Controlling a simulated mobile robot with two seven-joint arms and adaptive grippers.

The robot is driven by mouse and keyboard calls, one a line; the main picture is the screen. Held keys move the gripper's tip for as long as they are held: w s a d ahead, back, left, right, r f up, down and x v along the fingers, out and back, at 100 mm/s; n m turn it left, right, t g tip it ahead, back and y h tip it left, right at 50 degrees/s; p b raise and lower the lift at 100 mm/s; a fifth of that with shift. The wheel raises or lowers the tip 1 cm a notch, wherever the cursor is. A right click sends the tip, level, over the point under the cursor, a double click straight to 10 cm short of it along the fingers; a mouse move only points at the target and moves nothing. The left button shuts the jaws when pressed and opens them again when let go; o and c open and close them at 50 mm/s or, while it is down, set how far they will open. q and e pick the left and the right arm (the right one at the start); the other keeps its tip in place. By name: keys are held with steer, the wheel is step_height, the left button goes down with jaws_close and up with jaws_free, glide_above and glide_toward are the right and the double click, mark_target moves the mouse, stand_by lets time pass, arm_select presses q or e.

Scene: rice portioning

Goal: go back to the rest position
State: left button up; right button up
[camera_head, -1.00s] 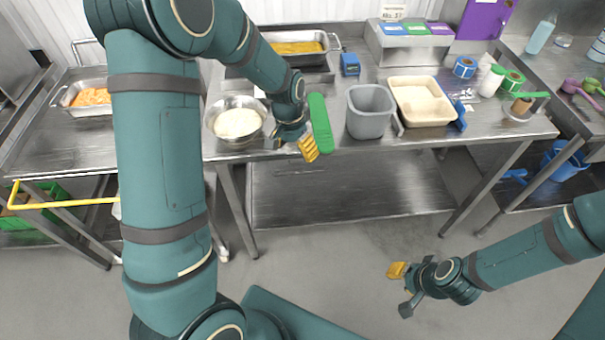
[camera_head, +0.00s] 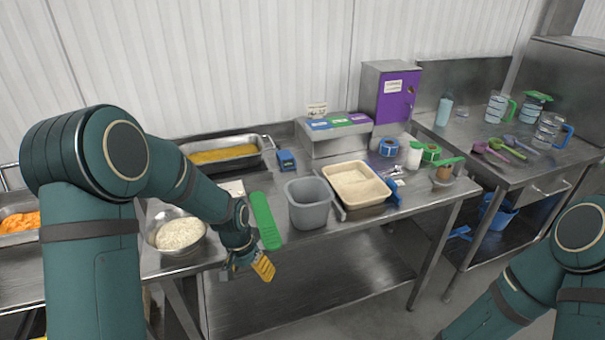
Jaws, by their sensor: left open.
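My left gripper (camera_head: 246,270) hangs at the front edge of the steel table, its yellow fingertip pad pointing down. It is open, and I see nothing between its fingers. A long green object (camera_head: 264,220) lies just beside and behind it; I cannot tell if they touch.
The steel table (camera_head: 320,240) holds a grey bin (camera_head: 307,203), a beige tray (camera_head: 357,186), a blue item (camera_head: 286,161), a pan of yellow food (camera_head: 222,154) and tape rolls (camera_head: 388,147). A side table (camera_head: 545,165) bears cups and scoops. Floor shows between the tables.

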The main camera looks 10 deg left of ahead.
arm_select(q)
steer(key=s+d+f+n+t+h, duration=0.1)
steer(key=s+d+f+n, duration=0.3)
steer(key=s+d+f, duration=0.8)
steer(key=shift+s+d+f+h, duration=0.25)
steer(key=shift+s+d+h, duration=0.5)
steer(key=shift+s, duration=0.4)
arm_select(e)
steer(key=shift+s, duration=0.35)
